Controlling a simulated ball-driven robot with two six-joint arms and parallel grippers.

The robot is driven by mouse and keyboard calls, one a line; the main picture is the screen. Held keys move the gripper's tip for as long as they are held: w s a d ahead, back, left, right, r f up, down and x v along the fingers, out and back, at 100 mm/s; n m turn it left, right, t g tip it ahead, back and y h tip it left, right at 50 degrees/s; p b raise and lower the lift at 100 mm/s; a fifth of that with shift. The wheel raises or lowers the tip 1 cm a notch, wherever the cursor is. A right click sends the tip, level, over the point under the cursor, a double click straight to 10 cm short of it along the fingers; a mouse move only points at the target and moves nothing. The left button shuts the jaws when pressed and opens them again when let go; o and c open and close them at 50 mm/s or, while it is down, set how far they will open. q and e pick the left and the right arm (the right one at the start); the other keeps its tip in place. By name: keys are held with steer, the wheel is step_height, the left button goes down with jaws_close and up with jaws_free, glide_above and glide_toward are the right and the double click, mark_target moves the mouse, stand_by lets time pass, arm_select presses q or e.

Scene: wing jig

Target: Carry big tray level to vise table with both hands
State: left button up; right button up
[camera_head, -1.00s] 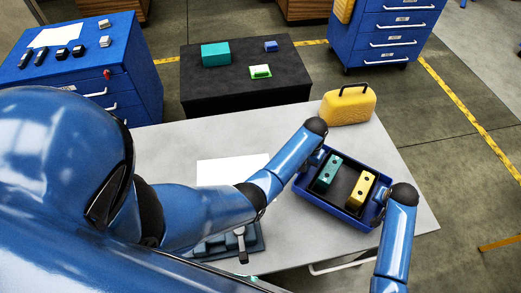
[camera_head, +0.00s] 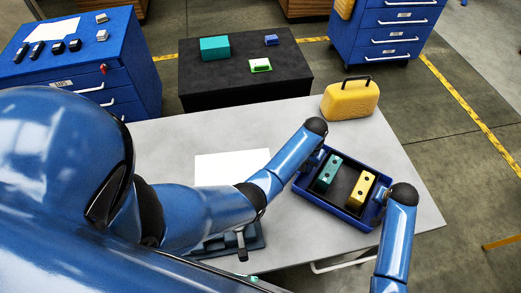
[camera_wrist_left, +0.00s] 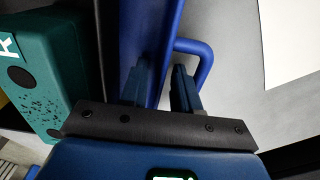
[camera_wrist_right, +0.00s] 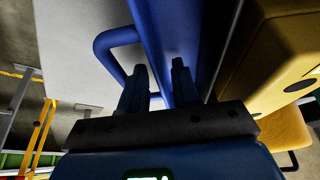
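The big blue tray (camera_head: 316,199) with a dark inside is over the right part of the light grey table. A teal block (camera_head: 328,172) and a yellow block (camera_head: 361,189) stand in it, and the tray looks about level. My left gripper (camera_head: 314,160) is at the handle on its left end; the fingers (camera_wrist_left: 160,88) are at the blue handle (camera_wrist_left: 205,58) beside the tray wall. My right gripper (camera_head: 384,194) is at the opposite handle (camera_wrist_right: 105,42), with its fingers (camera_wrist_right: 157,85) there. Both look shut on the handles, but the contact is partly hidden.
A yellow case (camera_head: 350,100) stands at the table's back. A white sheet (camera_head: 232,166) and a dark vise-like device (camera_head: 238,241) are left of the tray. A black table (camera_head: 247,85) with several items stands beyond. Blue drawer cabinets (camera_head: 85,62) stand behind.

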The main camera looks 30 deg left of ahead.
arm_select(q)
steer(key=shift+r, duration=0.2)
step_height(320, 180, up, 7)
steer(key=shift+r, duration=0.3)
arm_select(e)
steer(key=shift+r, duration=0.2)
steer(key=v, duration=1.1)
steer(key=shift+s+r, duration=0.25)
steer(key=shift+r, duration=0.05)
stand_by(0.3)
